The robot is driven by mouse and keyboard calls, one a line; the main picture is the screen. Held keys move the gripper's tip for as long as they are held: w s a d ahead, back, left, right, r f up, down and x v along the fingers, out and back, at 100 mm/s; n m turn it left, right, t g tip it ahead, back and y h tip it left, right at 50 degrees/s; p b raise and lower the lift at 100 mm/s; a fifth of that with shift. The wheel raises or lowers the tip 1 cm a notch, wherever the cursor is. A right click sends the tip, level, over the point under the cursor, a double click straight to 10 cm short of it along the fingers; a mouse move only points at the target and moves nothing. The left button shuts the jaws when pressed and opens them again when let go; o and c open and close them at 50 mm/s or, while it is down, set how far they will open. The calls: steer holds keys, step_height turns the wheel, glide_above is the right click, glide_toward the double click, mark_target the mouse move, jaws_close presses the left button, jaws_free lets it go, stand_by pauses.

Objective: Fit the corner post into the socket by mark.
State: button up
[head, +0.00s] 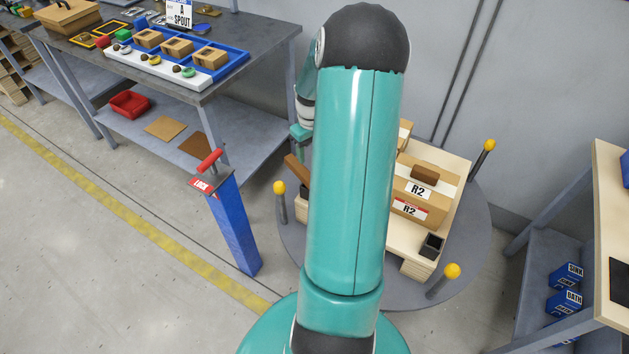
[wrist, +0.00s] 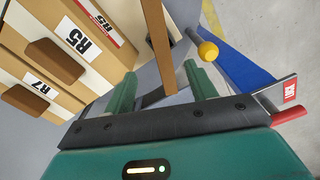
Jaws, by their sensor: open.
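A brown wooden post (wrist: 158,45), which looks like the corner post, runs down between the two green fingers of my gripper (wrist: 160,90) in the wrist view. The fingers are apart, and a gap shows beside the post. In the head view my gripper (head: 301,133) is partly hidden behind my arm, above a brown post end (head: 296,170) at the left of the pallet. A small black open box (head: 432,245), possibly a socket, sits on the pallet's near right corner. I cannot make out the mark.
Cartons labelled R2 (head: 408,208) stand on the pale pallet (head: 416,266), on a round grey base with yellow-topped bollards (head: 452,271). A blue pedestal (head: 236,225) with a red handle stands left. Workbenches flank both sides; my arm hides the middle.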

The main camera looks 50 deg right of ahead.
steer(key=f, duration=0.9)
steer(key=shift+w+a, duration=0.15)
steer(key=shift+a, duration=0.05)
step_height(320, 180, down, 4)
steer(key=shift+w+d+f, duration=0.15)
steer(key=shift+f, duration=0.05)
steer(key=c, duration=1.2)
steer(key=shift+r, duration=0.2)
